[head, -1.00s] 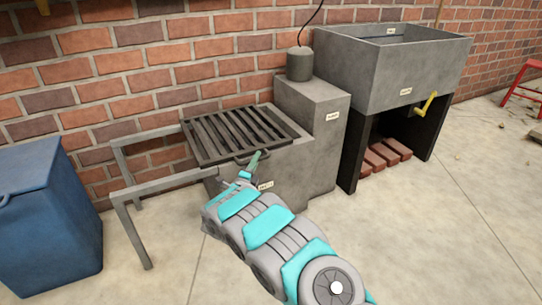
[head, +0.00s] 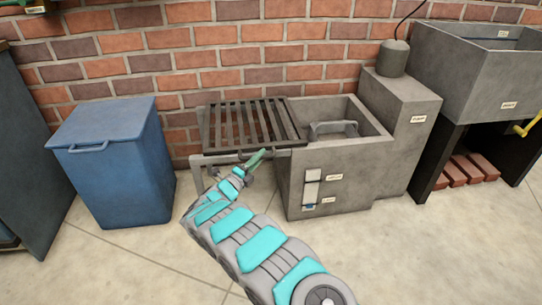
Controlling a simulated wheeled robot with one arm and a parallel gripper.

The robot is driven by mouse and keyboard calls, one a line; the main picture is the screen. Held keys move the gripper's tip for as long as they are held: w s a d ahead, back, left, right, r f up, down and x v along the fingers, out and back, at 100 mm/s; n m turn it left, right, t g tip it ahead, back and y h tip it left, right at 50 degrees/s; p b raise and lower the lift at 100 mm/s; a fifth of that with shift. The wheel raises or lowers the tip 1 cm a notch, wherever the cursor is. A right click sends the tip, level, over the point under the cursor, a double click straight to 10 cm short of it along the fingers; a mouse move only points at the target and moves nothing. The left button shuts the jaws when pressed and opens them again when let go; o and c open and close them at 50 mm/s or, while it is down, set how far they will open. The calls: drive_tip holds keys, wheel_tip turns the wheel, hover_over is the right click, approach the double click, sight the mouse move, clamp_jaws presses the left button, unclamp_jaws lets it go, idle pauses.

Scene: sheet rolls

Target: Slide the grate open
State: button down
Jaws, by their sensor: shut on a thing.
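The dark slatted grate (head: 224,128) lies flat on the side rails to the left of the grey concrete basin (head: 375,145). Its right edge reaches about the basin's left wall, and most of the basin's top is uncovered. A grey curved bar or handle (head: 333,128) shows inside the basin. My gripper (head: 250,166) is at the front edge of the grate, shut on the grate's front handle. The handle itself is mostly hidden by my gripper.
A blue lidded bin (head: 115,170) stands left of the rails. Right of the basin are a grey block (head: 405,110) with a cylinder (head: 393,58) on top and a raised concrete sink (head: 470,75) with bricks (head: 470,172) beneath. A brick wall runs behind.

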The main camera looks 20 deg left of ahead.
drive_tip(key=shift+s+a, duration=0.15)
drive_tip(key=shift+a, duration=0.05)
drive_tip(key=c, duration=0.8)
unclamp_jaws()
drive_tip(key=v, duration=0.7)
drive_tip(key=shift+s, duration=0.3)
drive_tip(key=shift+f, duration=0.1)
